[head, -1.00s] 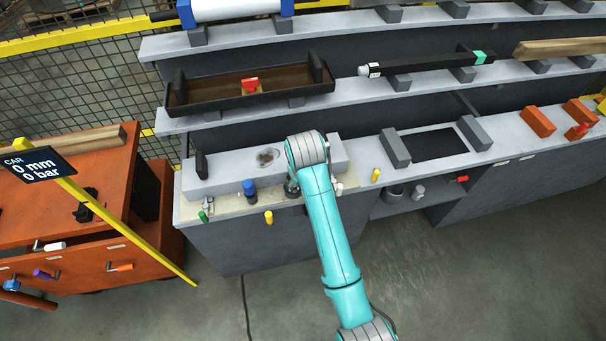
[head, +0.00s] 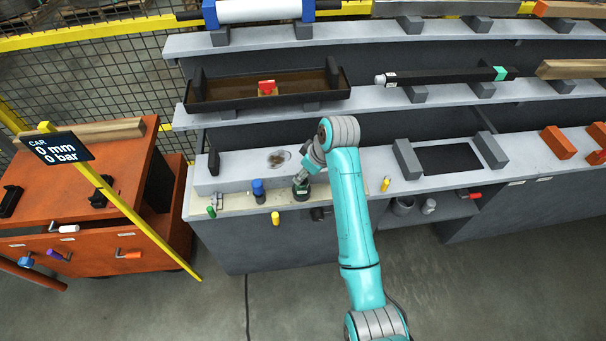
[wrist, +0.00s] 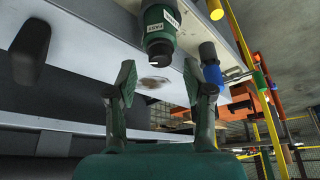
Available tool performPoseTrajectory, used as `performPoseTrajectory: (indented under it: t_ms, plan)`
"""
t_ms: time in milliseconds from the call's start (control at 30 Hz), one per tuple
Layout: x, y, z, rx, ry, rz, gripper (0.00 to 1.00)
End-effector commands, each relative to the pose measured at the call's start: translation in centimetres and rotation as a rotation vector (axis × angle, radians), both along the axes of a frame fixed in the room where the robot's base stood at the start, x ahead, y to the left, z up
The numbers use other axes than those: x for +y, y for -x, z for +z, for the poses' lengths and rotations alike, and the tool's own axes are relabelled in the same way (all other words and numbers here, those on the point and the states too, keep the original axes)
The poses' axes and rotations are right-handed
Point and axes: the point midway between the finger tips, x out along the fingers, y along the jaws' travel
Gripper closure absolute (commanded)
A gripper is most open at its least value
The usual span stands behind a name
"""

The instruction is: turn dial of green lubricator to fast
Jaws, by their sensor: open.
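The green lubricator (wrist: 160,28) fills the top middle of the wrist view, a dark green cylinder with a white label reading FAST. In the head view it is the dark green piece (head: 301,190) on the bench's front ledge, beneath the end of my arm. My gripper (wrist: 158,85) is open, its two dark green fingers apart with nothing between them. The lubricator appears beyond the fingertips, apart from them. My wrist partly covers this spot in the head view, so the exact gap cannot be told. The dial's setting cannot be read.
A blue-capped cylinder (head: 258,190) stands just left of the lubricator. A yellow knob (head: 275,218) and a small green one (head: 211,211) are at the front edge. A dark tray (head: 210,103) lies on the shelf behind. The orange cart (head: 105,215) is left; floor in front is clear.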

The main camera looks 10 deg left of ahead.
Motion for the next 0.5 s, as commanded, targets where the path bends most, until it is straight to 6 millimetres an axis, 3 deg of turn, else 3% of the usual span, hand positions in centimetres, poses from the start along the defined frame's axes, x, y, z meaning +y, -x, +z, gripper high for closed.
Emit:
performPoseTrajectory:
  t_ms: [200, 500]
  plan:
    - [0.7, -0.4, -1.9, 0.0, 0.0, -0.001, 0.48]
    - [0.8, -0.5, -2.3, 0.0, 0.0, -0.001, 0.48]
